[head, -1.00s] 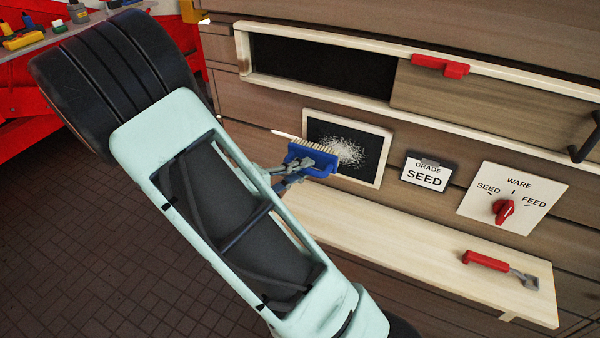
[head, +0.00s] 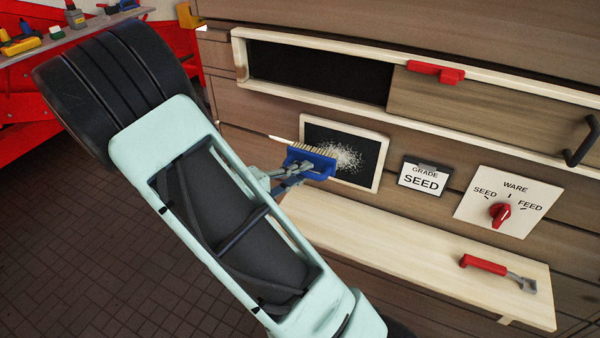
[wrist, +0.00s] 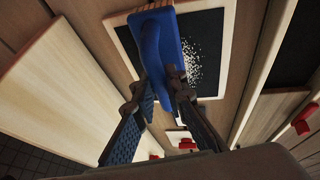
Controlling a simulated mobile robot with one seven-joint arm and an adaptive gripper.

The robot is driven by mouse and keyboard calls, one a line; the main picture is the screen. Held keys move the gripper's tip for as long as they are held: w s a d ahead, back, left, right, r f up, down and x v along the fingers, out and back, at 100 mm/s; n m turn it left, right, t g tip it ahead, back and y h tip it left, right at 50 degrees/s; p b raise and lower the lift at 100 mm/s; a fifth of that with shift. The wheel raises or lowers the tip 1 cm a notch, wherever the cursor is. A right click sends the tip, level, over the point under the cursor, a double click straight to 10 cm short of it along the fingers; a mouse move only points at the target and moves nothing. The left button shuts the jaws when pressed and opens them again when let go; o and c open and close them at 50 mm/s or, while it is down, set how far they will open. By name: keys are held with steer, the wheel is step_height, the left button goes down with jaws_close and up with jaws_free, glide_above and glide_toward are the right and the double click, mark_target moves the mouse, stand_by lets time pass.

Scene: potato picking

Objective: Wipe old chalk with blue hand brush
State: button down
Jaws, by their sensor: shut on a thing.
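My gripper (head: 291,178) is shut on the blue hand brush (head: 318,163), which has pale bristles along its upper edge. In the wrist view the fingers (wrist: 160,95) close on the blue brush (wrist: 153,50). The brush is in front of the lower left part of a small black chalkboard (head: 369,157) with a pale wooden frame. White chalk (head: 346,158) covers the middle of the board and also shows in the wrist view (wrist: 194,62). The brush hides some of the board. I cannot tell whether the bristles touch it.
A pale wooden shelf (head: 400,240) juts out below the board, with a red-handled tool (head: 497,270) at its right. A SEED card (head: 424,178) and a red dial (head: 500,213) are right of the board. A sliding panel with a red handle (head: 436,71) is above.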

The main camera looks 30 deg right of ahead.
mark_target(313, 177)
steer(key=shift+w+d, duration=0.25)
steer(key=shift+d, duration=0.1)
steer(key=shift+s+d+p, duration=0.5)
steer(key=shift+s+d, duration=0.05)
steer(key=shift+s, duration=0.3)
steer(key=shift+s+d+p, duration=0.5)
steer(key=shift+s+d, duration=0.05)
steer(key=shift+s, duration=0.25)
steer(key=s+d+p, duration=0.2)
steer(key=s+d, duration=0.3)
steer(key=s, duration=0.1)
steer(key=shift+s, duration=0.15)
steer(key=shift+d+r+p, duration=0.15)
steer(key=shift+p, duration=0.15)
